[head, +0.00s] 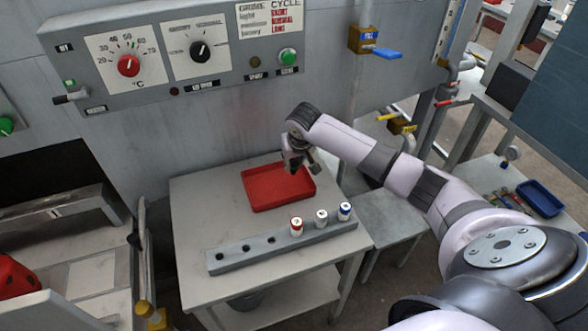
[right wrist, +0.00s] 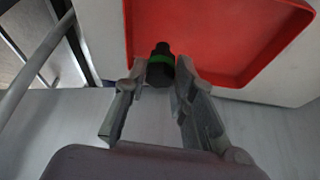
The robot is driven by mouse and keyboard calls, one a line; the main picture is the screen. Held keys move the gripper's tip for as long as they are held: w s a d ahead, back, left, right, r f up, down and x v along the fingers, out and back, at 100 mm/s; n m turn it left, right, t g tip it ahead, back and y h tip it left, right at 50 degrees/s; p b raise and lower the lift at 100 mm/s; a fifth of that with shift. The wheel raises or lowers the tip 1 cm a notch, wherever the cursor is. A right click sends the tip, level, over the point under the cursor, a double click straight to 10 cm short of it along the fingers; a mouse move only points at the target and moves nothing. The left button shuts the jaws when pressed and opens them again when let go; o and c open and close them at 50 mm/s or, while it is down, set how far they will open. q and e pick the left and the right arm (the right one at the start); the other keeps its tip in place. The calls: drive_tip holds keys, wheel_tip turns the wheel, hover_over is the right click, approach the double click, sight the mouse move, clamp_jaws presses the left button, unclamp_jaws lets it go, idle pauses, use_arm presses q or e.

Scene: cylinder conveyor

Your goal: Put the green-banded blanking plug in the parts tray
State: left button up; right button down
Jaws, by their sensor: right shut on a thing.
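The green-banded blanking plug (right wrist: 160,66) is dark with a green ring, and shows between the fingertips of my right gripper (right wrist: 161,78). The gripper is shut on it. In the head view my right gripper (head: 302,163) hangs over the back right part of the red parts tray (head: 268,192), and I cannot make out the plug there. The tray also shows in the right wrist view (right wrist: 225,35), where the plug overlaps its near edge. I cannot tell the plug's height above the tray floor. The tray looks empty. My left gripper is not in view.
A grey rack (head: 260,251) in front of the tray holds a red-banded plug (head: 296,226), a grey-banded plug (head: 321,218) and a blue-banded plug (head: 345,211); its three left holes are empty. The table (head: 205,205) is clear left of the tray. A control panel (head: 180,50) stands behind.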

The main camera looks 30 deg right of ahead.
sight(295, 168)
drive_tip(key=shift+f, duration=1.9)
drive_tip(key=c, duration=1.3)
unclamp_jaws()
drive_tip(key=shift+f, duration=0.1)
drive_tip(key=shift+c, duration=0.2)
drive_tip(key=v, duration=1.2)
drive_tip(key=shift+r, duration=0.25)
drive_tip(key=shift+a, duration=0.1)
drive_tip(key=shift+f, duration=0.15)
